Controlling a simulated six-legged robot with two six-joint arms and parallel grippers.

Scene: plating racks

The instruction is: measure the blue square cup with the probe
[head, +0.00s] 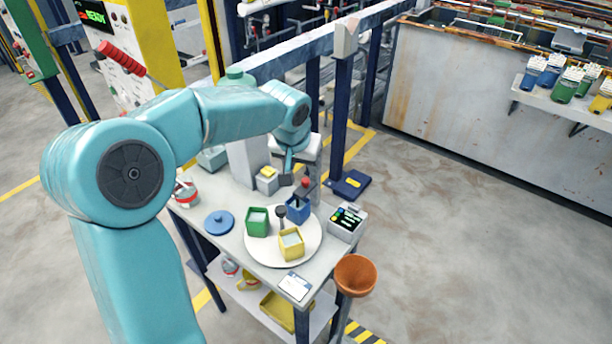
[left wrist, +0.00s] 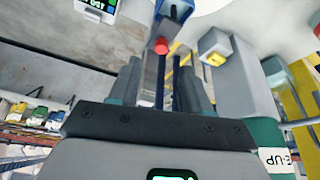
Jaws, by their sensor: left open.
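The blue square cup (head: 297,210) stands on a round white plate (head: 262,256); part of it shows at the top of the left wrist view (left wrist: 178,10). A dark, red-tipped piece (head: 305,183), which looks like the probe, stands over the cup; I cannot tell whether it reaches inside. Its red knob (left wrist: 160,46) shows between the fingers in the left wrist view. My left gripper (head: 296,180) is open, just above the cup, with its fingers either side of the knob. A meter with a lit screen (head: 347,222) stands right of the plate. My right gripper is not in view.
A green cup (head: 257,222), a yellow cup (head: 291,245) and a dark round-topped post (head: 281,212) share the plate. A blue lid (head: 219,222) lies left of it. Open floor lies to the right.

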